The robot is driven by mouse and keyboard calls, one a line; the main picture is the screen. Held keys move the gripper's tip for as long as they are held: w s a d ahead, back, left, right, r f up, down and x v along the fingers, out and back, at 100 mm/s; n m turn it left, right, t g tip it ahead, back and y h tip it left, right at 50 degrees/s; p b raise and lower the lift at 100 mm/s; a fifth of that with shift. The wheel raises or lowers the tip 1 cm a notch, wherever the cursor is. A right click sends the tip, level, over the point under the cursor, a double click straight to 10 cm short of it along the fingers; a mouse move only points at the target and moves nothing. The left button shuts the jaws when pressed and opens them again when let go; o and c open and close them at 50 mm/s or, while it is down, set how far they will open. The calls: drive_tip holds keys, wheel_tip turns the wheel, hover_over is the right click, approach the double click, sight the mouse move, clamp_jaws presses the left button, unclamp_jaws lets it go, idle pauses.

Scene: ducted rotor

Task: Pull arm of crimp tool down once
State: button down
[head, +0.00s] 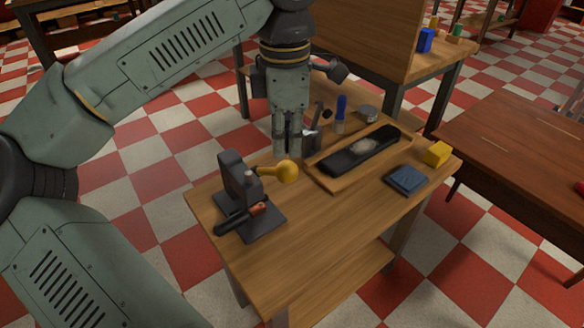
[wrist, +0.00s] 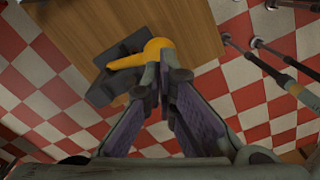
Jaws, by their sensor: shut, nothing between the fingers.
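The crimp tool (head: 236,180) is a dark grey press on a flat base at the left end of the wooden workbench. Its arm seems to be the yellow round-ended lever (head: 288,172), sticking out to the right. In the wrist view the yellow lever (wrist: 155,47) tapers left over the grey tool (wrist: 118,65). My gripper (head: 287,155) points down just behind the yellow end in the head view. In the wrist view its fingertips (wrist: 165,72) are together, empty, and overlap the lever's lower edge. I cannot tell if they touch it.
A dark cylinder with an orange part (head: 257,209) lies at the tool's base. The bench's front middle is clear.

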sight(293, 172)
drive_tip(key=shift+f, duration=0.1)
drive_tip(key=shift+f+b, duration=1)
drive_tip(key=shift+f, duration=0.15)
drive_tip(key=shift+s+d+f+b, duration=0.2)
drive_tip(key=shift+s+f+b, duration=0.1)
drive_tip(key=shift+f+b, duration=0.2)
drive_tip(key=shift+f, duration=0.2)
drive_tip(key=shift+s+d+f+b, duration=0.3)
drive_tip(key=shift+s+f+b, duration=0.05)
drive_tip(key=shift+f+b, duration=0.3)
drive_tip(key=shift+f, duration=0.1)
drive_tip(key=shift+s+d+f+b, duration=0.15)
drive_tip(key=shift+s+f+b, duration=0.1)
drive_tip(key=shift+f+b, duration=0.55)
